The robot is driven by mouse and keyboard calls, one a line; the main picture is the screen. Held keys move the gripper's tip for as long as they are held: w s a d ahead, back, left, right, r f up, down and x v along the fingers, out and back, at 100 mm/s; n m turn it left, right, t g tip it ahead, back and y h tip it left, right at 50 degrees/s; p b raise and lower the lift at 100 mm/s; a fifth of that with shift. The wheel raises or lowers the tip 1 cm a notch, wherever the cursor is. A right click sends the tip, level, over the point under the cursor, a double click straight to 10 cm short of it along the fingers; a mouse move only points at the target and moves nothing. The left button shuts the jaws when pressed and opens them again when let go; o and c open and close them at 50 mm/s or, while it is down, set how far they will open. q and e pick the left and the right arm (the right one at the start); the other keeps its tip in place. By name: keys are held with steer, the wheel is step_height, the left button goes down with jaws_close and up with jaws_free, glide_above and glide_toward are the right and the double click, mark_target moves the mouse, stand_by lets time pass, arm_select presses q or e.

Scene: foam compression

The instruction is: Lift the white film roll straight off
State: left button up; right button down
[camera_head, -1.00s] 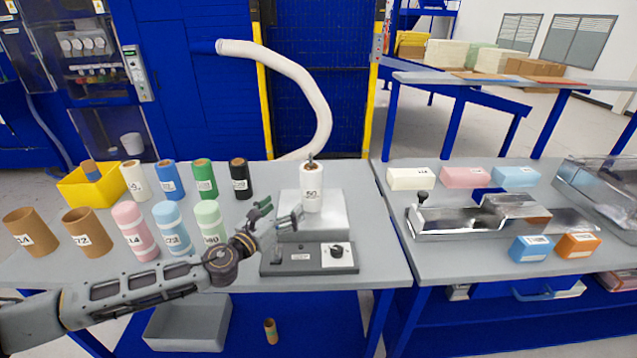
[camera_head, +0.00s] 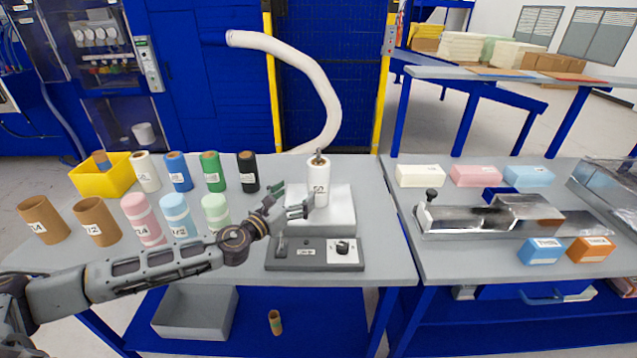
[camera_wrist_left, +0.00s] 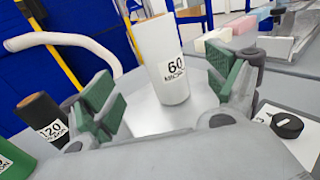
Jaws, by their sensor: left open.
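The white film roll (camera_head: 318,184) stands upright on the silver plate of a small machine (camera_head: 342,220), with a dark post tip showing at its top. My left gripper (camera_head: 292,198) is open and empty, just left of the roll in the head view. In the left wrist view its green-padded fingers (camera_wrist_left: 165,98) are spread wide. Whether a finger touches the roll cannot be told. My right gripper is not in view.
A black roll (camera_head: 248,171) and green roll (camera_head: 213,171) stand left of the machine, with several other rolls and a yellow bin (camera_head: 88,181). A control panel with a knob (camera_head: 343,247) is in front. Foam blocks and a metal fixture (camera_head: 470,222) lie right.

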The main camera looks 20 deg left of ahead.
mark_target(312, 181)
arm_select(q)
steer(key=shift+p+x, duration=0.5)
steer(key=shift+x, duration=2.8)
steer(key=shift+w, duration=0.1)
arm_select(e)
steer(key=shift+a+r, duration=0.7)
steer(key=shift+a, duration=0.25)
arm_select(q)
steer(key=shift+d, duration=0.1)
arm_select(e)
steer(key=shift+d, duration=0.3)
arm_select(q)
steer(key=shift+p+x, duration=0.5)
steer(key=shift+x, duration=2.05)
steer(key=shift+f, duration=0.1)
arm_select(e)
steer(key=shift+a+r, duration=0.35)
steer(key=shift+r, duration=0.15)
